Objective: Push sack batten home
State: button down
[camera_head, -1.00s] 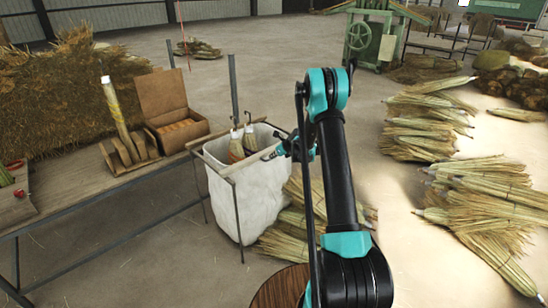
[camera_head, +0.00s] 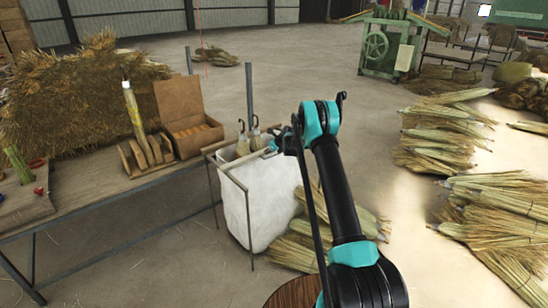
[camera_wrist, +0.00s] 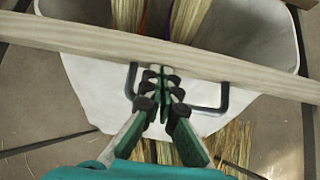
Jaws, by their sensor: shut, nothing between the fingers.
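The sack batten (camera_wrist: 80,38) is a pale wooden bar lying across the white sack (camera_wrist: 82,82) in the wrist view, tilted down to the right. A black U-shaped handle (camera_wrist: 215,108) stands out from its near side. My gripper (camera_wrist: 160,72) is shut and empty, its fingertips at the batten's near edge between the handle's two legs. I cannot tell whether they touch it.
The bench (camera_head: 100,188) on the left bears a wooden rack (camera_head: 140,160), a brown box (camera_head: 188,125) and straw. Broom bundles (camera_head: 440,140) lie on the floor to the right.

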jog(key=shift+w+a, duration=0.25)
jog(key=shift+w, duration=0.2)
jog(key=s+d+r+n+h, duration=0.1)
jog(key=s+d+r+n, duration=0.3)
jog(key=s+r, duration=0.55)
jog(key=s+d+r+n, duration=0.4)
jog(key=s+r, duration=0.3)
jog(key=s, duration=0.5)
jog(key=s+d+r+n+g+h, duration=0.15)
jog(key=s+n, duration=0.55)
jog(key=s, duration=0.7)
jog(key=s+d+n+g+h, duration=0.1)
jog(key=s+d+n, duration=0.35)
jog(key=s, duration=1.05)
jog(key=s+f+n+h, duration=0.1)
jog(key=s+n, duration=0.3)
jog(key=s, duration=0.4)
jog(key=s+d+f+n, duration=0.1)
jog(key=s+f+n, duration=0.3)
jog(key=s, duration=0.5)
jog(key=shift+d+n+h, duration=0.2)
jog(key=shift+n+h, duration=0.15)
jog(key=shift+n, duration=0.3)
jog(key=shift+g, duration=0.25)
